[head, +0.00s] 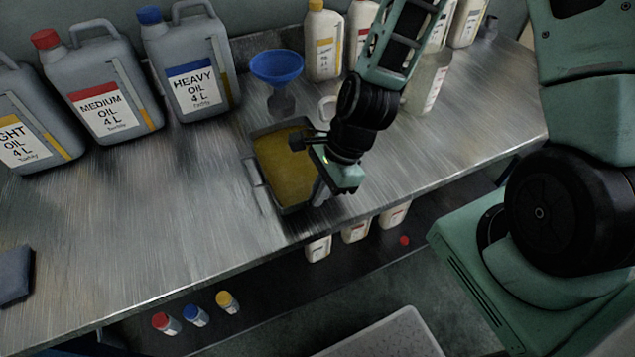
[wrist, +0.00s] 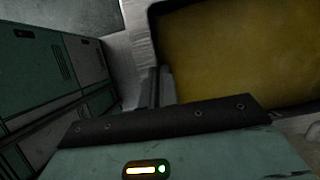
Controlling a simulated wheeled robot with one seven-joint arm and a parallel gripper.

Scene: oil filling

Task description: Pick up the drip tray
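The drip tray (head: 292,208) is a dark grey rectangular tray filled with yellow-brown oil, on the metal workbench near its front edge. A handle shows on its left side. In the wrist view its dark rim (wrist: 153,32) and oil fill the upper right. My gripper (head: 310,167) is at the tray's right side, pointing down. Its fingers look spread, one over the oil and one near the front right corner. The wrist view shows one finger beside the rim; the other is hidden. I cannot tell whether either finger touches the tray.
A blue funnel (head: 277,67) stands just behind the tray. Large grey oil canisters (head: 105,95) line the back left, and pale bottles (head: 323,42) stand at the back. A dark cloth (head: 15,275) lies far left. Small bottles (head: 196,315) sit below. The bench left of the tray is clear.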

